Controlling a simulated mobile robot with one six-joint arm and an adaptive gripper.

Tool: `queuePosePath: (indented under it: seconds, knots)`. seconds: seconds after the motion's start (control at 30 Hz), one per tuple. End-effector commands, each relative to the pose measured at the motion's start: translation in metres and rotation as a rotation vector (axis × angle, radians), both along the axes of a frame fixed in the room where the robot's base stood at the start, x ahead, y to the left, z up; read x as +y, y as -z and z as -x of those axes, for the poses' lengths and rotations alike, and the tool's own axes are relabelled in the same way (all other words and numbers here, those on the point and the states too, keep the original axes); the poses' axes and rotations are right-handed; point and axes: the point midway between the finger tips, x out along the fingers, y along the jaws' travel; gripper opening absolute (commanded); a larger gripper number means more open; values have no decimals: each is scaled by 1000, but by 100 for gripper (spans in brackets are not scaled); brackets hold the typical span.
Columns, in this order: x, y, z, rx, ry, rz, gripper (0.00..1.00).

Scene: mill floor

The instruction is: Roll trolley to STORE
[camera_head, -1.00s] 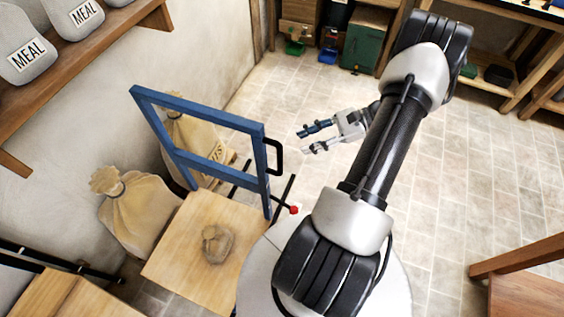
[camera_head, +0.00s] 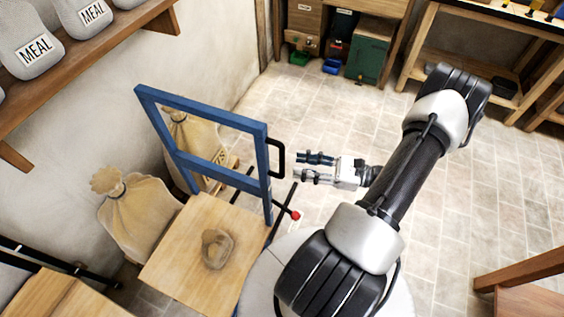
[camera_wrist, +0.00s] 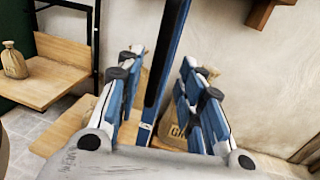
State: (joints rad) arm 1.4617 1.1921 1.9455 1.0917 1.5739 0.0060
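The trolley has a blue upright frame (camera_head: 200,167) and a wooden deck (camera_head: 180,250). A small tan sack (camera_head: 216,247) lies on the deck. A black handle (camera_head: 277,158) sticks out from the frame's right post. A black lever with a red knob (camera_head: 295,215) sits below it. My gripper (camera_head: 300,166) is open and empty just right of the handle, fingers pointing left at it. In the wrist view, the dark handle bar (camera_wrist: 157,75) and blue post appear between the spread fingers; contact cannot be told. No STORE marking is readable.
Large sacks (camera_head: 140,212) stand between trolley and left wall. A shelf with MEAL sacks (camera_head: 92,15) hangs above. A wooden platform with black rails (camera_head: 60,295) is lower left. Cabinets and benches (camera_head: 368,48) line the back. Wooden furniture (camera_head: 530,300) stands lower right. The tiled floor beyond is clear.

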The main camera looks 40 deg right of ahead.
Motion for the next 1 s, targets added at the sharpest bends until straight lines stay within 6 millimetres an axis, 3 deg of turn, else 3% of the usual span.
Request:
queuePosePath:
  seconds: [0.2,0.4,0.77,1.0]
  knots:
    - [24,1,-35,1,-5,1,35]
    - [35,1,-51,1,-2,1,35]
    - [37,0,-55,0,0,1,34]
    - [36,0,-55,0,-1,1,18]
